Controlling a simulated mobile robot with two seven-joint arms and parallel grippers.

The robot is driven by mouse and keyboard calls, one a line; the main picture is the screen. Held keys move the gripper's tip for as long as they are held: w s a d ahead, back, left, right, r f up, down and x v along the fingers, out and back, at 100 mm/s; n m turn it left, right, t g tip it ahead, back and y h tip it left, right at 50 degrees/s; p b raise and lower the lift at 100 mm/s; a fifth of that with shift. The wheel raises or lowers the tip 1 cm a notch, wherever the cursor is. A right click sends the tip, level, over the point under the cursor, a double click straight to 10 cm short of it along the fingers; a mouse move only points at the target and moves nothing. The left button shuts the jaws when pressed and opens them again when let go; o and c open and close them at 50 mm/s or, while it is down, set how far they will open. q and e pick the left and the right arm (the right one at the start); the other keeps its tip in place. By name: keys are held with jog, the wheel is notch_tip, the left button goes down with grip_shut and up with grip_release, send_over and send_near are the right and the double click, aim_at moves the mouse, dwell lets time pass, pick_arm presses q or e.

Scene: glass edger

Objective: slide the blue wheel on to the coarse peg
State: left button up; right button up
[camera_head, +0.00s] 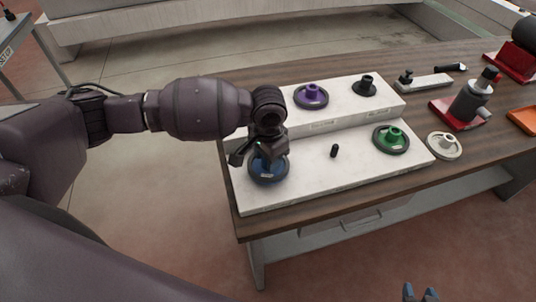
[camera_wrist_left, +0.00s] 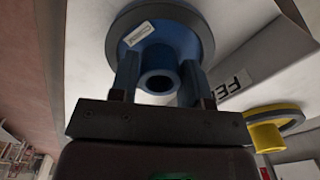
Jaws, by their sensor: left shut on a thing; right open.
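My left gripper (camera_head: 266,152) is shut on the hub of the blue wheel (camera_head: 268,172), at the left end of the white stepped board's lower level (camera_head: 305,185). In the left wrist view the blue wheel (camera_wrist_left: 190,42) has a dark rim and a small white label, with its hub between the fingers (camera_wrist_left: 156,85). I cannot tell whether it rests on the board or hangs just above it, nor whether a peg is under it. A bare black peg (camera_head: 335,151) stands right of it. No readable label marks the coarse peg. My right gripper (camera_head: 420,294) is open and empty at the bottom edge.
A green wheel (camera_head: 391,138) sits on the lower level. A purple wheel (camera_head: 311,95) and a black wheel (camera_head: 365,86) are on the upper level. A cream wheel (camera_head: 444,146) lies on the table. A yellow wheel (camera_wrist_left: 268,127) shows in the wrist view. Red-based machinery (camera_head: 458,112) stands right.

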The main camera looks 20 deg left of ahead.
pick_arm(q)
jog(key=shift+f, duration=0.25)
pick_arm(e)
jog(key=shift+w, duration=0.1)
pick_arm(q)
jog(key=shift+f, duration=0.4)
pick_arm(e)
jog(key=shift+w+a+r, duration=0.1)
jog(key=shift+w+r, duration=0.2)
jog(key=shift+w, duration=0.15)
pick_arm(q)
jog(key=o, duration=1.3)
notch_tip(320, 180, up, 11)
jog(key=shift+f, duration=0.1)
pick_arm(e)
jog(key=shift+s+f, duration=0.6)
jog(key=shift+f, duration=0.1)
pick_arm(q)
jog(key=shift+f, duration=0.1)
